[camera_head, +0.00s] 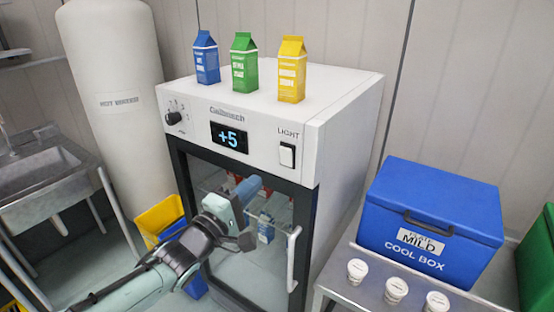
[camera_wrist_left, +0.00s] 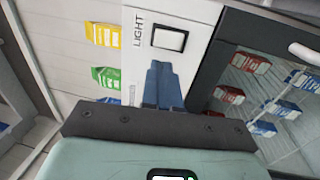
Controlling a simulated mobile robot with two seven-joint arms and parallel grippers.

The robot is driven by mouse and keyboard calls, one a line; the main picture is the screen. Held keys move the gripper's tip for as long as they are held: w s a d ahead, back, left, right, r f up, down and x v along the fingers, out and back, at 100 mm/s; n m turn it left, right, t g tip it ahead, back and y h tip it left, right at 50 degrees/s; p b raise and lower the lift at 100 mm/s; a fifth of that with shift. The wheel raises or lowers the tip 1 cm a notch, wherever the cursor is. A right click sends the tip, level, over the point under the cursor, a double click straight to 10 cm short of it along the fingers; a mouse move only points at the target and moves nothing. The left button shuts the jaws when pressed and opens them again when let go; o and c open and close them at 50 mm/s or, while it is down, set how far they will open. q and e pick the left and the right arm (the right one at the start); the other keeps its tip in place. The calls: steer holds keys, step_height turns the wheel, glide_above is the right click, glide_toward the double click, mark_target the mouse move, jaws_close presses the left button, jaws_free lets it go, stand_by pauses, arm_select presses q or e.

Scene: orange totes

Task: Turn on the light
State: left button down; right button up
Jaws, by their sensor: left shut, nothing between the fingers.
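The light switch (camera_head: 287,155) is a white rocker in a black frame under the word LIGHT, at the right of the cooler's front panel. In the left wrist view the switch (camera_wrist_left: 169,39) lies just beyond my fingertips. My left gripper (camera_head: 251,186) is shut and empty, in front of the cooler's glass door, lower and to the left of the switch. Its blue fingers (camera_wrist_left: 159,68) show together in the wrist view, apart from the switch as far as I can tell. My right gripper is not in view.
The white cooler (camera_head: 335,110) bears blue (camera_head: 207,60), green (camera_head: 244,65) and yellow (camera_head: 291,70) cartons on top. Its door handle (camera_head: 292,258) sticks out at the right. A blue cool box (camera_head: 440,265) and small white cups (camera_head: 396,290) stand on a metal table to the right.

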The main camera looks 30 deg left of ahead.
mark_target(285, 152)
arm_select(q)
steer(key=w, duration=0.3)
steer(key=w+r+p, duration=0.1)
steer(key=w, duration=0.6)
steer(key=shift+d+r, duration=0.3)
steer(key=shift+d, duration=0.05)
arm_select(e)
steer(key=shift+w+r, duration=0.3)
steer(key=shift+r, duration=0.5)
